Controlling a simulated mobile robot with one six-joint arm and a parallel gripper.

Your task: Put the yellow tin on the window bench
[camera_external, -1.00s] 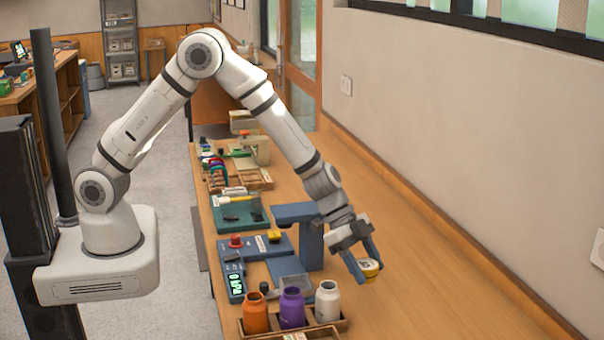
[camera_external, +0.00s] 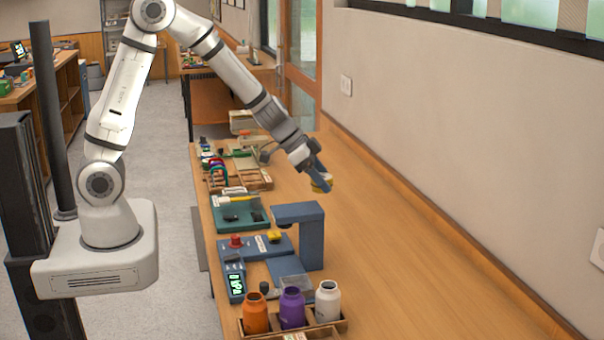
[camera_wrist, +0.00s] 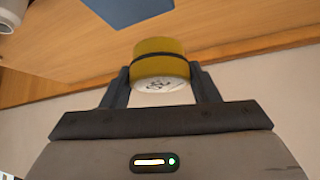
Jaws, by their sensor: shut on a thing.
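My gripper (camera_external: 318,178) is shut on the yellow tin (camera_external: 322,183) and holds it in the air above the wooden bench (camera_external: 400,255). In the wrist view the tin (camera_wrist: 160,62) sits between the two dark fingers (camera_wrist: 160,85). It has a dark band and a pale end with dark writing on it. I cannot tell which bench is the window bench by any label; this one runs along the wall below the windows.
A blue stand (camera_external: 312,240) rises from the bench below my gripper. Orange (camera_external: 255,313), purple (camera_external: 292,308) and white (camera_external: 328,302) bottles stand in a wooden rack in front. A green tray (camera_external: 240,215) lies left. The bench's right side is clear.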

